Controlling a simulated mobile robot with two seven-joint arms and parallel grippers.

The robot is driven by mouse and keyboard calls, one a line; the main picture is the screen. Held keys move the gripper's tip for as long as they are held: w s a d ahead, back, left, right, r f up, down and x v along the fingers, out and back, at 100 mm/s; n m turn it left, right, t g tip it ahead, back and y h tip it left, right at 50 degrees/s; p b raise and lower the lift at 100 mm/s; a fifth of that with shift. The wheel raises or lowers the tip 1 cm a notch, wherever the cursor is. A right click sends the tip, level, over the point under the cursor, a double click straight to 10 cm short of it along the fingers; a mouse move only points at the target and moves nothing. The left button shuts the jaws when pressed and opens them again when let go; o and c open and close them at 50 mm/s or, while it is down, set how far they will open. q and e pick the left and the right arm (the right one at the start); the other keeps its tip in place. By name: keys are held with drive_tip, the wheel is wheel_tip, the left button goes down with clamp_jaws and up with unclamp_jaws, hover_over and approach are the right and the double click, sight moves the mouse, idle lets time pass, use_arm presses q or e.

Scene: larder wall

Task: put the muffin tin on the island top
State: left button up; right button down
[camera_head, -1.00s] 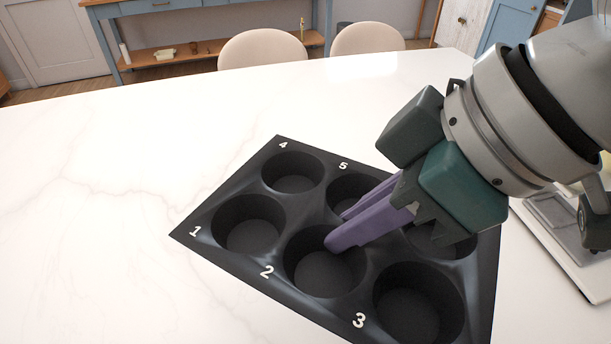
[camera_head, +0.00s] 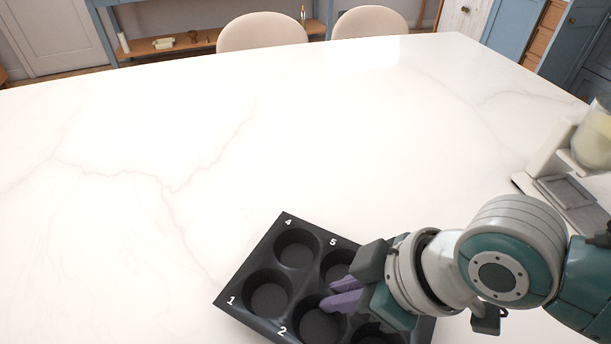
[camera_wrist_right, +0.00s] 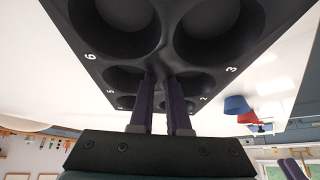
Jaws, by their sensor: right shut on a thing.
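The dark muffin tin (camera_head: 301,280), with numbered cups, is in the lower middle of the head view, over the white marble island top (camera_head: 200,130). My right gripper (camera_head: 340,298) is shut on the tin, its purple fingers at the web between the cups. The tin also shows in the right wrist view (camera_wrist_right: 166,45), with both fingers against it. The arm hides the tin's right side, and its near edge is cut off by the frame. I cannot tell whether the tin touches the top. My left gripper is not in view.
Two beige chairs (camera_head: 262,32) are beyond the far edge. The middle and left of the top are clear.

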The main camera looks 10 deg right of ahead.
drive_tip(key=shift+w+f, duration=0.1)
drive_tip(key=shift+f, duration=0.45)
drive_tip(key=shift+f, duration=0.1)
drive_tip(key=c, duration=1.3)
unclamp_jaws()
drive_tip(key=shift+f, duration=0.15)
drive_tip(key=o, duration=0.4)
drive_tip(key=shift+r, duration=0.35)
drive_tip(key=p+v, duration=0.3)
drive_tip(key=v, duration=0.8)
drive_tip(key=shift+s+d+r, duration=0.1)
drive_tip(key=shift+s+r, duration=0.05)
drive_tip(key=shift+s, duration=0.1)
drive_tip(key=s+d+r+m+h, duration=0.1)
drive_tip(key=s+m, duration=0.1)
drive_tip(key=s+d+r+m+h, duration=0.1)
drive_tip(key=s+d+m, duration=0.1)
drive_tip(key=s+m, duration=0.1)
drive_tip(key=s+d+r+m+h, duration=0.1)
drive_tip(key=s+r+m+h, duration=0.1)
drive_tip(key=shift+s+d, duration=0.3)
